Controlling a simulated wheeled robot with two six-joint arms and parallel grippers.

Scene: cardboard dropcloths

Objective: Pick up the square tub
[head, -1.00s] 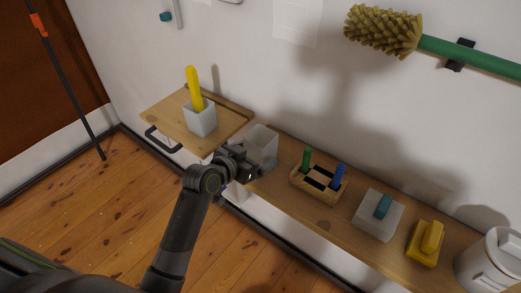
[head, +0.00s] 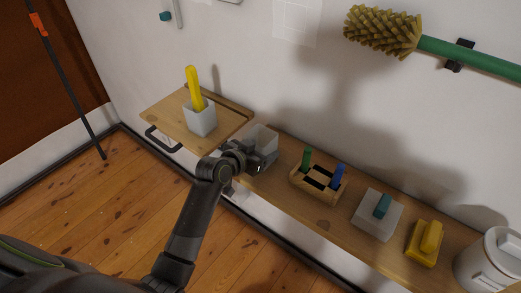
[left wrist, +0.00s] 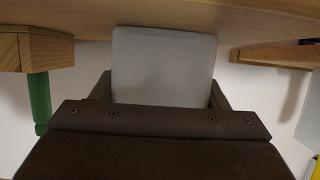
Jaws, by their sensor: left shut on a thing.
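The square tub (head: 267,138) is pale grey, open-topped and upright, at the left part of the wall shelf in the head view. My left gripper (head: 254,162) is at its near side and shut on it. In the left wrist view, the tub's pale wall (left wrist: 163,65) shows between the two dark fingers of my left gripper (left wrist: 162,92). The fingers and wrist hide part of the tub, and I cannot tell whether its base touches the shelf. My right gripper is not in view.
The wooden shelf (head: 322,224) holds a wooden holder with green and blue pegs (head: 318,185), a clear box with a teal block (head: 377,216), a yellow block (head: 425,245) and a white canister (head: 490,262). A wooden tray (head: 165,108) holds a white pot with a yellow stick (head: 201,121).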

